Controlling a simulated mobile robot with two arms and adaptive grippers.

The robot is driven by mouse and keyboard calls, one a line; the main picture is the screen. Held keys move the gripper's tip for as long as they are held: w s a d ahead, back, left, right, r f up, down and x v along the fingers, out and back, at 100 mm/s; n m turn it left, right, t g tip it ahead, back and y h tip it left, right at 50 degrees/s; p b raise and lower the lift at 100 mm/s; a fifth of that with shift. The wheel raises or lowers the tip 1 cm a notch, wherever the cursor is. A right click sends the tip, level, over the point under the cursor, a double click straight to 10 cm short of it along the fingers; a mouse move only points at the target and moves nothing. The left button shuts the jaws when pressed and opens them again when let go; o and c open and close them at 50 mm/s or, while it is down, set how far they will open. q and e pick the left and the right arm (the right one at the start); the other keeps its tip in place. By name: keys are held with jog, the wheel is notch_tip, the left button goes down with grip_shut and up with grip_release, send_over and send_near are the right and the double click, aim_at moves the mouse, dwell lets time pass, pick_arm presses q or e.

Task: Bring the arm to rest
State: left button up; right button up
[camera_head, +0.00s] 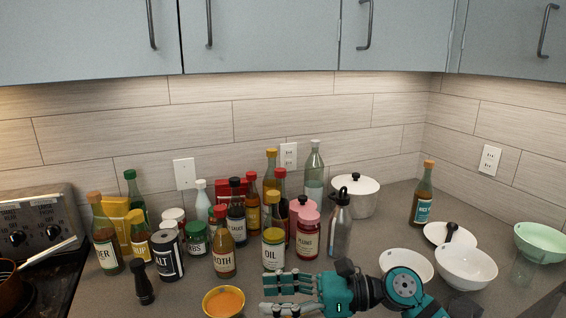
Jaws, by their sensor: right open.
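My right gripper (274,294) is a teal and black hand at the bottom centre. Its arm comes in from the lower right and its fingers point left. The fingers are spread and hold nothing that I can see. The hand is in front of the oil bottle (273,250), and its fingertips are to the right of a yellow bowl (224,302) with orange contents. The lower edge of the hand is cut off by the frame. My left gripper is out of view.
Several bottles and jars crowd the counter behind the hand. White bowls (466,267) stand to the right, with a white lidded pot (356,194) behind. The stove (40,225) is at the left. Blue-grey cabinets (270,35) hang above. Bare counter shows around the amber bottle (424,192).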

notch_tip(320, 180, up, 5)
jog(key=w+d+m+t+y, duration=0.1)
jog(key=m+t+y, duration=0.3)
jog(key=m+t, duration=0.5)
jog(key=w+d+m+t+h, duration=0.3)
jog(key=d+m+t+h, duration=0.6)
jog(key=m, duration=0.7)
jog(key=s+d+f+m+g+h, duration=0.25)
jog(key=d+f+m+h, duration=0.35)
jog(key=f+m, duration=0.35)
jog(key=s+d+f+m+g+h, duration=0.25)
jog(key=d+f+m+h, duration=0.25)
jog(key=f+m+h, duration=0.35)
jog(key=s+f+m+g+y, duration=0.1)
jog(key=s+f+m+g, duration=0.35)
jog(key=s+f, duration=0.55)
jog(key=s+f+m+g+y, duration=0.25)
jog(key=s+f+g, duration=0.3)
jog(key=s, duration=0.75)
notch_tip(320, 180, down, 25)
jog(key=s+g, duration=0.1)
jog(key=s+d+f, duration=0.2)
jog(key=s+f, duration=0.6)
jog(key=s+d+f+g+h, duration=0.1)
jog(key=s+f, duration=0.7)
jog(key=shift+s+d+f+g, duration=0.25)
jog(key=shift+s+d+g, duration=0.05)
jog(key=shift+s+d, duration=0.1)
